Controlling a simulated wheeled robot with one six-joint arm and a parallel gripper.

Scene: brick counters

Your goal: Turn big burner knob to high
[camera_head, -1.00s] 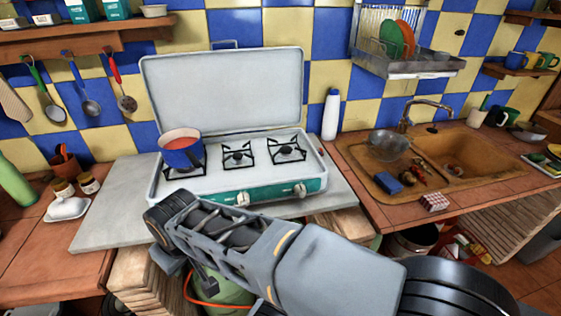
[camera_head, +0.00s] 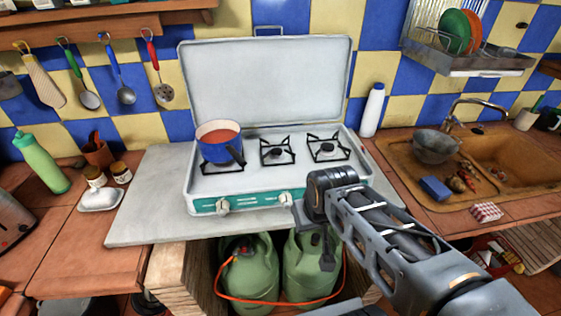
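The white camping stove (camera_head: 205,187) with raised lid stands on a grey slab. Its green front panel has a left knob (camera_head: 223,205) and a right knob (camera_head: 285,198). I cannot tell which knob is the big burner's, and their settings are too small to read. A blue pot (camera_head: 218,148) with reddish contents sits on the left burner; the middle burner (camera_head: 277,152) and right burner (camera_head: 328,148) are bare. My gripper (camera_head: 312,231) is in front of the panel's right part, close to the right knob; contact is unclear. Its finger opening cannot be made out.
Green gas bottles (camera_head: 250,270) with an orange hose stand below the slab. A white bottle (camera_head: 372,110) stands right of the stove. The sink (camera_head: 495,160) is farther right. A green bottle (camera_head: 40,160) stands at left. The slab's front edge is clear.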

